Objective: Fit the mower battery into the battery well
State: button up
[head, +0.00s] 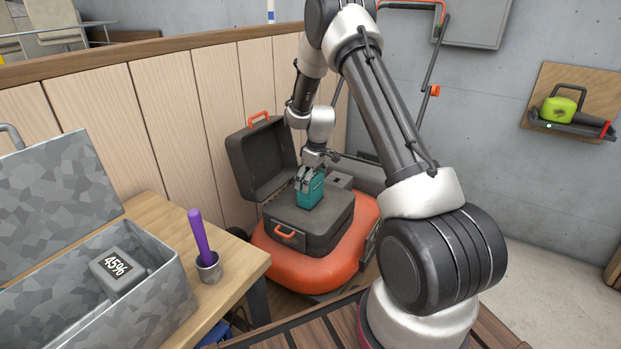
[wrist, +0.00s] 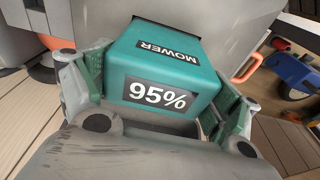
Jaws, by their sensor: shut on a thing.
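The mower battery (head: 309,191) is a teal block. In the wrist view the battery (wrist: 165,70) shows the labels "MOWER" and "95%". My gripper (head: 310,178) is shut on it, with a finger on each side in the wrist view (wrist: 166,98). The battery is over the dark grey top of the orange mower (head: 300,268), whose lid (head: 260,160) stands open. A dark edge of an opening (wrist: 195,14) shows beside the battery's far end. The battery hides most of the well, so I cannot tell how deep it sits.
A wooden bench (head: 238,262) at left holds an open grey case (head: 160,318) with a grey battery (head: 118,270) marked "45%". A cup (head: 208,268) with a purple-handled tool (head: 204,236) stands beside it. A wood-panelled wall (head: 165,115) runs behind the mower.

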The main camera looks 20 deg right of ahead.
jog(key=shift+f, duration=1.75)
jog(key=shift+f, duration=0.3)
jog(key=o, duration=1.5)
jog(key=shift+f, duration=0.1)
jog(key=r, duration=0.4)
jog(key=s+r, duration=0.1)
jog(key=r, duration=0.3)
jog(key=d+r, duration=0.1)
jog(key=r, duration=0.3)
jog(key=shift+s, duration=0.25)
